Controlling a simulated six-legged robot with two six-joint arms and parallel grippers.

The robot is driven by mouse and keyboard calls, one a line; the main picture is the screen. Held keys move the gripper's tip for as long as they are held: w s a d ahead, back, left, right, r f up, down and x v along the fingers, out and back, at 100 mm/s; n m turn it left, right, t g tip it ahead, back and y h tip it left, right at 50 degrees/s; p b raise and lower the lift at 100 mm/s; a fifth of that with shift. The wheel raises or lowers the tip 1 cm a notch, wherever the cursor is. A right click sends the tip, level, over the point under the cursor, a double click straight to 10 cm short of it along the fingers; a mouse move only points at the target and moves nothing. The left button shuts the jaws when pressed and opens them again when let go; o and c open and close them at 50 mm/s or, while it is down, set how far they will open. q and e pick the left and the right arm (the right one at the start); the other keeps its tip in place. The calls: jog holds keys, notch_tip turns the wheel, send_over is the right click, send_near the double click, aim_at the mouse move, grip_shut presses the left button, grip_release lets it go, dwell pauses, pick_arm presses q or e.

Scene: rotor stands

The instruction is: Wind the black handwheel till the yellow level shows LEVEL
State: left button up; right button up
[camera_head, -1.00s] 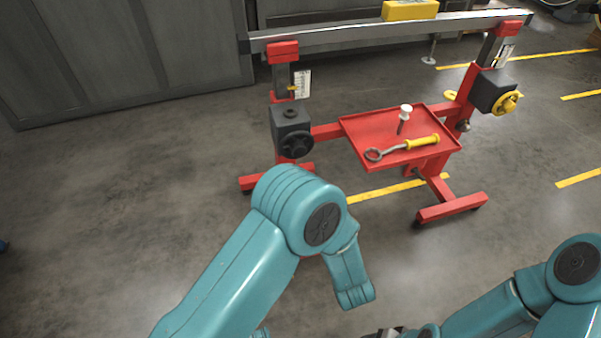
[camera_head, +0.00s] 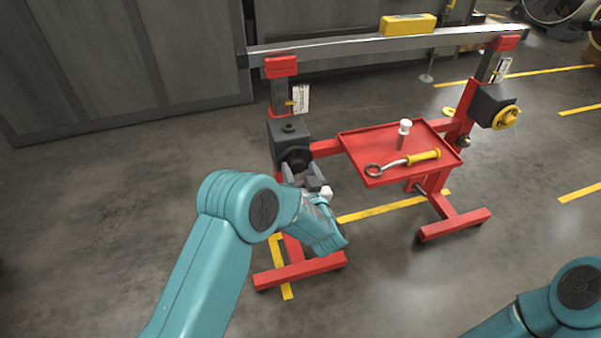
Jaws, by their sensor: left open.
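The black handwheel (camera_head: 297,157) is on the dark gearbox (camera_head: 287,134) of the left red post, partly hidden by my gripper. My left gripper (camera_head: 301,173) is open, its fingers pointing at the handwheel from below and in front. I cannot tell whether they touch it. The yellow level (camera_head: 408,24) lies on the grey beam (camera_head: 350,47) across both posts. Its reading is too small to tell. My right gripper is out of view; only part of my right arm shows at the lower right.
A yellow handwheel (camera_head: 506,117) is on the right post. A red tray (camera_head: 384,180) between the posts holds a yellow-handled ring tool (camera_head: 403,163) and a white-topped pin (camera_head: 404,130). Red feet (camera_head: 300,271) stand on the floor. Grey cabinets (camera_head: 110,65) are behind; floor at left is clear.

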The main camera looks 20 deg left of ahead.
pick_arm(q)
jog(key=c, duration=1.1)
jog(key=shift+o, duration=0.2)
jog(key=shift+f+b, duration=0.2)
jog(key=shift+b, duration=0.2)
jog(key=shift+n, duration=0.6)
jog(key=shift+r, duration=0.1)
jog(key=o, duration=1.1)
jog(key=shift+c, duration=0.2)
jog(key=p+v, duration=0.2)
jog(key=v, duration=1.4)
jog(key=shift+s+d, duration=0.1)
